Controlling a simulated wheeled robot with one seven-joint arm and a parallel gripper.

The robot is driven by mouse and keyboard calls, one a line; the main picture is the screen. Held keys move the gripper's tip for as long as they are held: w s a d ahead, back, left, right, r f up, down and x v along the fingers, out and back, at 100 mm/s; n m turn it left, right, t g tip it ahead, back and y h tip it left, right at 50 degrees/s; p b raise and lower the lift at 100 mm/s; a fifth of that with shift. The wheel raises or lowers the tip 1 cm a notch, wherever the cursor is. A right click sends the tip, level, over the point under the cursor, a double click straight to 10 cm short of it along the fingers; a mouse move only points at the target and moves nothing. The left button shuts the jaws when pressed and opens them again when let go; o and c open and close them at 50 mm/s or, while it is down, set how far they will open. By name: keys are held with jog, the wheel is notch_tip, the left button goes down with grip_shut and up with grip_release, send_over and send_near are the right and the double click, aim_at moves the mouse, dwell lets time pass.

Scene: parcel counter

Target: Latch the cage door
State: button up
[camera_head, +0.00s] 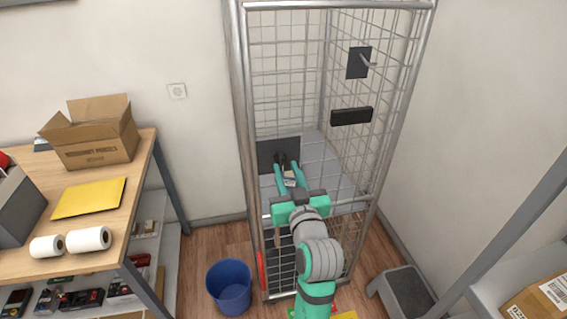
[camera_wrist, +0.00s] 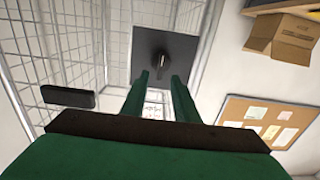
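The wire mesh cage (camera_head: 240,95) stands upright against the wall. A dark square plate (camera_head: 279,155) with a dark handle (camera_head: 281,160) sits low on its left side; in the wrist view the plate (camera_wrist: 175,50) and handle (camera_wrist: 162,66) are straight ahead. A second dark plate (camera_head: 354,62) with a grey lever (camera_head: 368,64) is higher on the right mesh. My gripper (camera_head: 289,165) is open, its green fingers pointing at the lower handle; they are apart in the wrist view (camera_wrist: 160,78), with nothing visibly gripped. I cannot tell whether fingers touch the handle, or how the door stands.
A black bar (camera_head: 351,116) is on the right mesh. A blue bin (camera_head: 229,288) stands left of the cage, beside a wooden bench (camera_head: 125,185) with an open carton (camera_head: 95,145). A grey step stool (camera_head: 405,293) stands at the right. Some wooden floor between bench and cage is bare.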

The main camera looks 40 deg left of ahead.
aim_at(283, 161)
jog(key=shift+x, duration=2)
grip_shut()
